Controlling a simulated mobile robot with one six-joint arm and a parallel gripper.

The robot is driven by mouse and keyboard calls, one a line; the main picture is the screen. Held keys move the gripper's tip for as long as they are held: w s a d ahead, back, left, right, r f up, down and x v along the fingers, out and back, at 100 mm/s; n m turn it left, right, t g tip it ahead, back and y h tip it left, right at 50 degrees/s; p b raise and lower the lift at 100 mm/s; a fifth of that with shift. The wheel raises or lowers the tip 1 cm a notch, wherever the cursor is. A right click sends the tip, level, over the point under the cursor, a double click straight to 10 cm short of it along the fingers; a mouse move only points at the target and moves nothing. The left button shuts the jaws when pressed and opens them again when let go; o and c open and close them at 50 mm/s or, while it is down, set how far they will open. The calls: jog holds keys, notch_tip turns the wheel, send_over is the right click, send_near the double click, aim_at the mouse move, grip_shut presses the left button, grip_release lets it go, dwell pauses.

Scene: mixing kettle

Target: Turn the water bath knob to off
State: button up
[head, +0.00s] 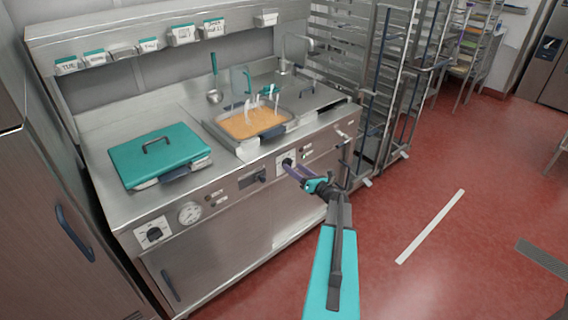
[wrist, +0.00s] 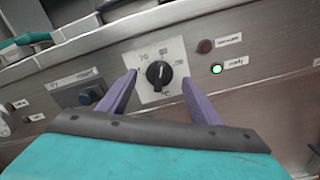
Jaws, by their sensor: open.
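A black knob (wrist: 159,75) sits on a square white dial plate (wrist: 172,53) with numbers around it, on the steel front panel. In the head view this knob (head: 288,162) is partly behind my fingers. My gripper (wrist: 157,80) is open, its two purple fingers on the left and right of the knob with a gap on each side. The head view shows my gripper (head: 290,167) reaching the panel from the front right. A second black knob (head: 154,233) on a white plate is at the panel's left end. I cannot read which knob is labelled water bath.
Right of the near dial are a dark red lamp (wrist: 205,46) and a lit green lamp (wrist: 217,69). On the counter are a teal lid (head: 165,160) and a basin of orange contents (head: 250,122). Open red floor lies right.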

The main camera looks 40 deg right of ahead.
jog(key=shift+w, duration=0.4)
jog(key=shift+w, duration=0.15)
jog(key=shift+w, duration=0.3)
grip_shut()
